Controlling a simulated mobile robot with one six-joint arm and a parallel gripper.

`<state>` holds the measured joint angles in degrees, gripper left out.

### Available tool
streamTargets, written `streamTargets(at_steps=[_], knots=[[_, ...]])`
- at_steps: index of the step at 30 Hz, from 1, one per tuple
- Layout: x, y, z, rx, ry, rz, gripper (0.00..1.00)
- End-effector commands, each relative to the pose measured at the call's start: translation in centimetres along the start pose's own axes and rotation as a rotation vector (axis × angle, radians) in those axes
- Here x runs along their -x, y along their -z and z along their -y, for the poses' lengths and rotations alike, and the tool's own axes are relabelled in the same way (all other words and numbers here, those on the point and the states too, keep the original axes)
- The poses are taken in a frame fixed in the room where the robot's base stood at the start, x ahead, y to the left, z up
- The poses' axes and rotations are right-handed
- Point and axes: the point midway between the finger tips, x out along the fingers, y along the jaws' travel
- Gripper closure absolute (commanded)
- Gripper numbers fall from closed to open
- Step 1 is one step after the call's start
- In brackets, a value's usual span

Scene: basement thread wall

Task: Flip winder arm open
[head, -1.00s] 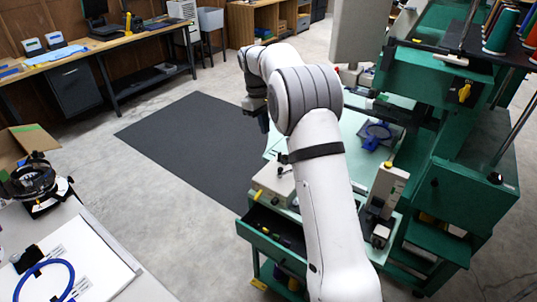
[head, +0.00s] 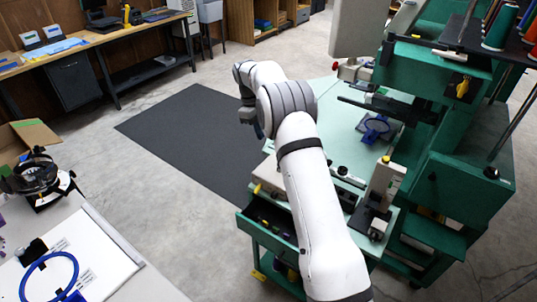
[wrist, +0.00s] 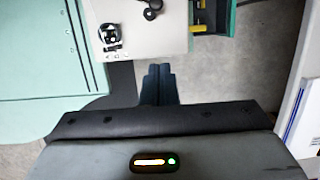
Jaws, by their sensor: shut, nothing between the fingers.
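A beige box-shaped unit (head: 268,176), which looks like the winder, sits at the near left corner of the pale green table, partly hidden behind my arm in the head view. In the wrist view the beige unit (wrist: 150,40) is at the top, with a black round knob or lever (wrist: 150,10) and a small black-and-white fitting (wrist: 111,38). I cannot tell surely which part is the winder arm or how it stands. My gripper (wrist: 158,80) is shut and empty, apart from the unit and below it in the picture. In the head view it (head: 250,122) hangs left of the table.
An open drawer (head: 270,232) with small items juts out below the table's near side. A blue hoop (head: 376,128) lies under the green machine (head: 450,140). A white worktable (head: 110,262) stands at lower left. The dark floor mat (head: 180,140) is clear.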

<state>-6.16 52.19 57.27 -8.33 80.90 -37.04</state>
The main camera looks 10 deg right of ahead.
Motion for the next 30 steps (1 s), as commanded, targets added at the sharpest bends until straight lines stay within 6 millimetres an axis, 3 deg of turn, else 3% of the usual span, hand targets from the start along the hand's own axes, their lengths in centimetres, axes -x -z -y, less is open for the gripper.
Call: streamTargets(at_steps=[10, 18, 30], knots=[[-7.3, -0.3, -0.1, -0.002, 0.002, 0.002, 1.00], [-8.3, -3.2, -0.1, -0.003, 0.000, 0.000, 1.00], [-8.8, -3.7, -0.1, -0.003, 0.000, -0.001, 1.00]])
